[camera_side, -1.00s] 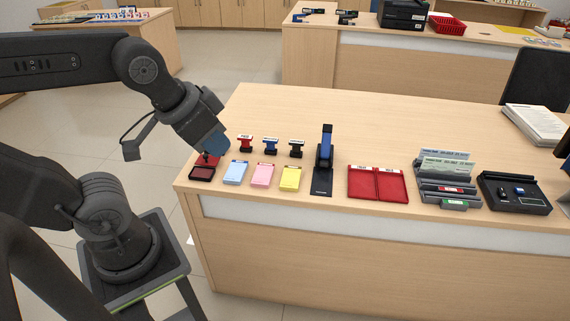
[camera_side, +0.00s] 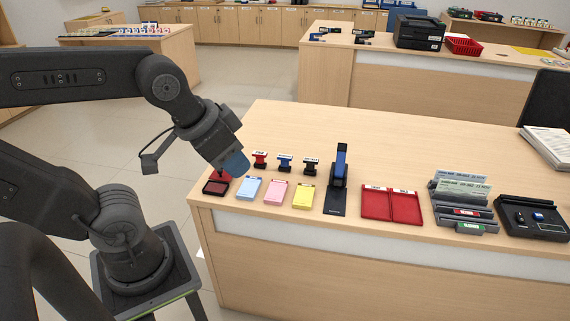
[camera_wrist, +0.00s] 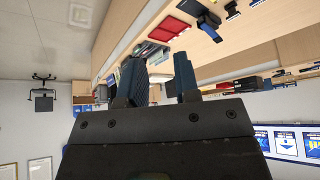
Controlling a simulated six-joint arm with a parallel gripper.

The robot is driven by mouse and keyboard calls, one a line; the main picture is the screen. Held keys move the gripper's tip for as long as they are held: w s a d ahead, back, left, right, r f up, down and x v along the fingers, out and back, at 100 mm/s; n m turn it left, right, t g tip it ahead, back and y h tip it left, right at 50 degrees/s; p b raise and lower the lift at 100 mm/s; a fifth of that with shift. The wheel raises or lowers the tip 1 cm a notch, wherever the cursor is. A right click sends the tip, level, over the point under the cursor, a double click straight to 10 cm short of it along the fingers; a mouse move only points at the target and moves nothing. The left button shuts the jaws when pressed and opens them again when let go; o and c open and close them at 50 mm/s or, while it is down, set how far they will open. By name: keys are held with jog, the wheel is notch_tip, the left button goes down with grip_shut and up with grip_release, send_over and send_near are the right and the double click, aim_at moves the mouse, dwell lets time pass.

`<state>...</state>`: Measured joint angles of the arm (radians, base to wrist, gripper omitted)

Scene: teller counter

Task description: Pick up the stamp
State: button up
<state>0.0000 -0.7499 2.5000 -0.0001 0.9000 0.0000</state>
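Three small handled stamps stand upright in a row on the counter in the side view: a red stamp (camera_side: 260,160), a blue stamp (camera_side: 285,163) and a black stamp (camera_side: 310,166). The task does not say which one. My gripper (camera_side: 236,165) has blue fingers and hangs just left of the red stamp, above the dark red ink pad (camera_side: 215,188), apart from the stamps. In the wrist view the two fingers of my gripper (camera_wrist: 160,78) stand apart with nothing held between them. Dark small stamp shapes (camera_wrist: 232,11) show at the top right there.
Blue, pink and yellow pads (camera_side: 276,193) lie in front of the stamps. A tall blue-handled device (camera_side: 338,178) stands to their right. Farther right are a red tray (camera_side: 391,205), a slip rack (camera_side: 462,202) and a black box (camera_side: 531,217). The counter behind the stamps is clear.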

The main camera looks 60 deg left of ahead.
jog(key=o, duration=0.5)
